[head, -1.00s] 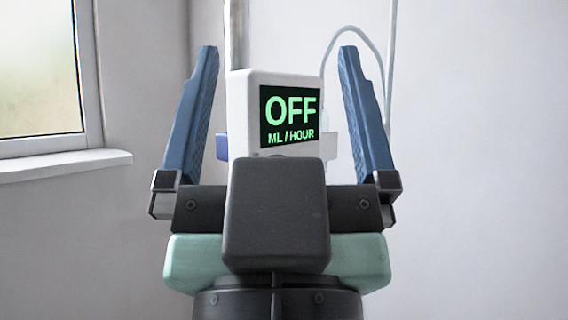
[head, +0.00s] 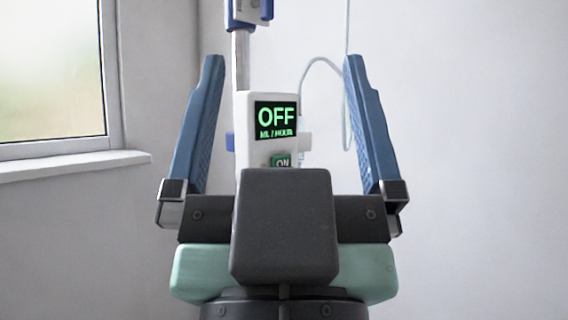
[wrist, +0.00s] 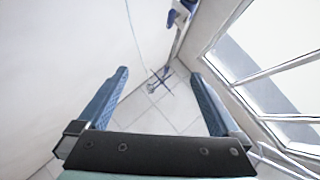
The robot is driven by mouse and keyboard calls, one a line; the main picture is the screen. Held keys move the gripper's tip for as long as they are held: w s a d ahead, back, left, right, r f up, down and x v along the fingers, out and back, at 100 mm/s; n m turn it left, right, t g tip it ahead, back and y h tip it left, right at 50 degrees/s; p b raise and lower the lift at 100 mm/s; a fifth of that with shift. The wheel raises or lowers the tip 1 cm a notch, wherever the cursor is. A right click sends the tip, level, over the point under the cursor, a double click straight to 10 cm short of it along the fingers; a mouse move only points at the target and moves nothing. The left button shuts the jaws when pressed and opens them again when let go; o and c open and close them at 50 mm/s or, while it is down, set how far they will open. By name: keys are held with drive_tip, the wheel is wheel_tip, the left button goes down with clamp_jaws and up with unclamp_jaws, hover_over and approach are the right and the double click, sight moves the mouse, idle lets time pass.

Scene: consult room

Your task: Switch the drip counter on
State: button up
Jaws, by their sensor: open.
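The drip counter (head: 267,146) is a white box on a pole, in the middle of the head view. Its black display (head: 276,119) reads OFF and ML / HOUR in green letters. In the wrist view, my open gripper (wrist: 159,75) points toward the floor near the stand.
The metal pole (head: 241,62) rises behind the counter, with a blue and white fitting (head: 249,12) at the top. A clear tube (head: 322,62) loops at the right. A window (head: 55,75) with a sill is at the left. Tiled floor (wrist: 150,112) shows in the wrist view.

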clamp_jaws()
idle(0.3)
idle(1.2)
